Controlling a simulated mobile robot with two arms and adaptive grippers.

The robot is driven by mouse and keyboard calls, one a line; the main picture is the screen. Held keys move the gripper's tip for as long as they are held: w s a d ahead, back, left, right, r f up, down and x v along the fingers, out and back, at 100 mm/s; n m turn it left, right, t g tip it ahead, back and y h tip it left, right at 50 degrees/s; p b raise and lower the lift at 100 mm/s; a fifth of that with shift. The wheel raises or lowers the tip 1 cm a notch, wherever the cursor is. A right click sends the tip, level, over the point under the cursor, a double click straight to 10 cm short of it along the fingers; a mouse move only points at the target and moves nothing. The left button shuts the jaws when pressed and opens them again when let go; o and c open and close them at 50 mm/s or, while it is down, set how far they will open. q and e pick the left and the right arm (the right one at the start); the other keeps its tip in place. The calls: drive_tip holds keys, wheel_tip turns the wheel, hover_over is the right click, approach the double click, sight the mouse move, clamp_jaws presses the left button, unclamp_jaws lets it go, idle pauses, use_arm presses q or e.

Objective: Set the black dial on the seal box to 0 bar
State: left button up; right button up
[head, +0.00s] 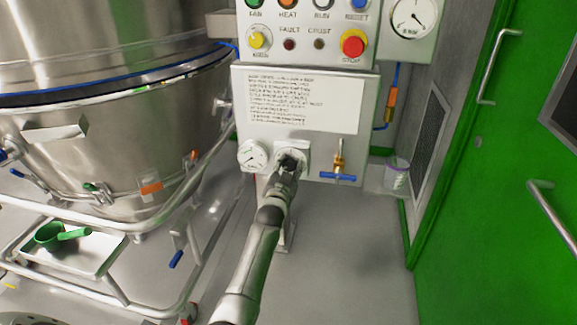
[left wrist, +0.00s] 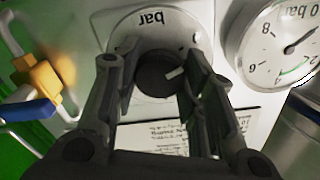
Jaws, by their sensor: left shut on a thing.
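The seal box (head: 300,81) is a light grey box with a printed text label, in the middle of the head view. The black dial (left wrist: 163,74) sits on its lower front, on a round plate marked "bar", with a white pointer line on its face. My left gripper (head: 290,163) reaches up to the dial and hides most of it in the head view. In the left wrist view its two fingers (left wrist: 161,85) are shut on the dial, one on each side. A round pressure gauge (head: 253,156) is left of the dial; it also shows in the left wrist view (left wrist: 280,42). My right gripper is not in view.
A brass valve with a blue handle (head: 338,177) is just right of the dial. Above is a control panel with a red stop button (head: 354,43). A steel vessel (head: 120,130) on a frame stands left, a green door (head: 497,180) right.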

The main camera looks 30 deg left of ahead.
use_arm(q)
drive_tip(key=shift+f+n, duration=0.15)
drive_tip(key=shift+n, duration=0.65)
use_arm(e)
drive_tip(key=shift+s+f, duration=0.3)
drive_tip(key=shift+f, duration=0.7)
use_arm(q)
drive_tip(key=o, duration=1)
drive_tip(key=v, duration=1.2)
